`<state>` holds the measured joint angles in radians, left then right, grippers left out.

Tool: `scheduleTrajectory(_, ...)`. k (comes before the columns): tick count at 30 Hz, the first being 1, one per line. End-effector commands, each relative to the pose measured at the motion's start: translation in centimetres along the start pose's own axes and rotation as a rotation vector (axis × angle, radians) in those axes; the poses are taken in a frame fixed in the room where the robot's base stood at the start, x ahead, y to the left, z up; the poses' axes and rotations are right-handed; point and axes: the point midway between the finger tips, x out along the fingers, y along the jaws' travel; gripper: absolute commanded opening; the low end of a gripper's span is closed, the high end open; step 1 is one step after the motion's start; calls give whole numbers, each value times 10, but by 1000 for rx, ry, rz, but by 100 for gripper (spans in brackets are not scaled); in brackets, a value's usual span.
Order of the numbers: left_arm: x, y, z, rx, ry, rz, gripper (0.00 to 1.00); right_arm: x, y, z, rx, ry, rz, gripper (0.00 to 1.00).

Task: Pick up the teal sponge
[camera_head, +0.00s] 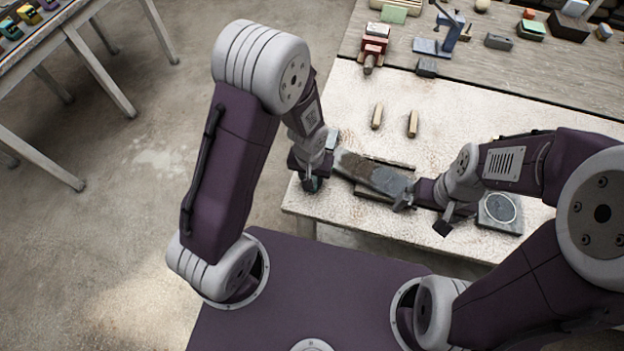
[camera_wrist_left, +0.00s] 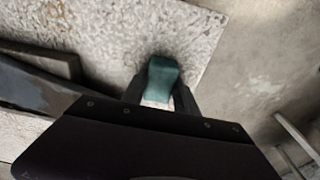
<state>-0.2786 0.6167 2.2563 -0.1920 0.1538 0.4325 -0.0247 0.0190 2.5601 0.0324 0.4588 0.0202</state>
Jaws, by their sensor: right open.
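The teal sponge (camera_wrist_left: 162,74) lies on the pale, speckled worktable near its corner, between the two fingers of my left gripper (camera_wrist_left: 160,93) in the left wrist view. The fingers stand apart on either side of it; firm contact does not show. In the head view my left gripper (camera_head: 308,178) is low at the table's near left corner, and only a small teal part of the sponge (camera_head: 313,184) shows beneath it. My right gripper (camera_head: 423,216) is open over the table's near edge, right of the dark grey slab.
The dark grey slab (camera_head: 372,174) lies close to the right of my left gripper. Two wooden pieces (camera_head: 377,116) lie beyond it. A grey block with a round disc (camera_head: 500,209) is near my right arm. Tools and blocks crowd the back bench. Open floor lies left of the table.

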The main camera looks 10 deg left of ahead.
Motion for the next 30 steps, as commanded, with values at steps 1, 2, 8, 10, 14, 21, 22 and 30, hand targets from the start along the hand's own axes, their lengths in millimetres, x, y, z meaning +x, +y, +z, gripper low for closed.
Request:
scheduleTrajectory(1,0,0,0,0,0,0,0,0,0,0,0,0,0,100)
scheduleTrajectory(2,0,0,0,0,0,0,0,0,0,0,0,0,0,100)
scheduleTrajectory(8,0,0,0,0,0,0,0,0,0,0,0,0,0,100)
scheduleTrajectory(10,-1,0,0,0,1,0,0,0,0,0,0,0,0,100)
scheduleTrajectory(14,-11,0,-2,-2,1,0,0,-3,0,0,0,0,0,100)
scheduleTrajectory(21,-48,15,-9,7,5,3,0,-5,0,-1,0,0,0,100)
scheduleTrajectory(22,-52,22,-10,7,4,3,0,-4,0,0,0,0,0,100)
scheduleTrajectory(30,-88,84,-23,6,4,3,0,-2,0,0,0,0,0,100)
